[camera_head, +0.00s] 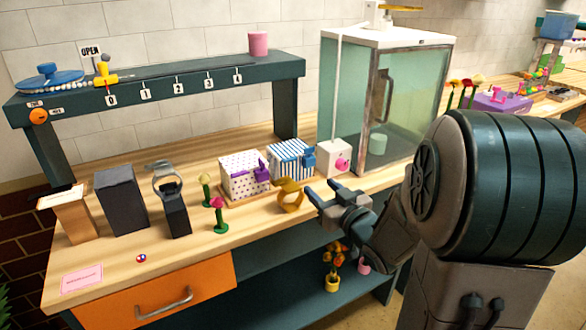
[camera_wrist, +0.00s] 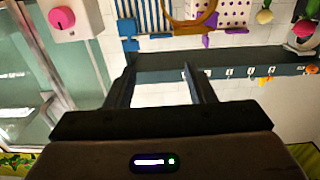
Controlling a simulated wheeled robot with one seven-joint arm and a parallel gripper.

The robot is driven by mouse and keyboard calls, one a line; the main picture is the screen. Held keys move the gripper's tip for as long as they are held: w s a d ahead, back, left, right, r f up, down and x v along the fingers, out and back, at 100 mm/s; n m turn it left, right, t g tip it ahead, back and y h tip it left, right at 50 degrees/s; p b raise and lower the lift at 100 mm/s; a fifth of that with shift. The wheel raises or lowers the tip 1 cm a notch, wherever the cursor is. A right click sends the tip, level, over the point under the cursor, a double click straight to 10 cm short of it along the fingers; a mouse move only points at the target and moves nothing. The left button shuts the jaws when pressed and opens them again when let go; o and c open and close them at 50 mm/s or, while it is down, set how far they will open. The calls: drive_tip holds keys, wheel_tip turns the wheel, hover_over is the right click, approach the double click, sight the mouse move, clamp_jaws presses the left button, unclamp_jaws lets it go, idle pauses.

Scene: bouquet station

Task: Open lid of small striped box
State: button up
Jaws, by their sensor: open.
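The small striped box (camera_head: 288,160), white with blue stripes, stands on the wooden worktop with its lid looking shut. A blue tab (camera_head: 309,158) sticks out at its right side. The box also shows at the top of the wrist view (camera_wrist: 155,14), with the blue tab (camera_wrist: 128,27) beside it. My gripper (camera_head: 324,190) is open and empty, in front of and to the right of the box, apart from it. In the wrist view its two fingers (camera_wrist: 157,72) are spread, with nothing between them.
A dotted box (camera_head: 240,178) with a purple bow stands just left of the striped box. A gold ring-shaped thing (camera_head: 290,197) stands in front, near my gripper. A white box with a pink knob (camera_head: 341,162) and a glass cabinet (camera_head: 405,100) stand to the right.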

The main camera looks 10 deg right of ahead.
sight(291, 160)
drive_tip(key=p+x, duration=0.1)
drive_tip(key=x, duration=1.3)
drive_tip(key=shift+s+a+r, duration=0.1)
drive_tip(key=shift+r, duration=0.1)
clamp_jaws()
drive_tip(key=shift+r+p, duration=0.1)
drive_tip(key=shift+p, duration=0.3)
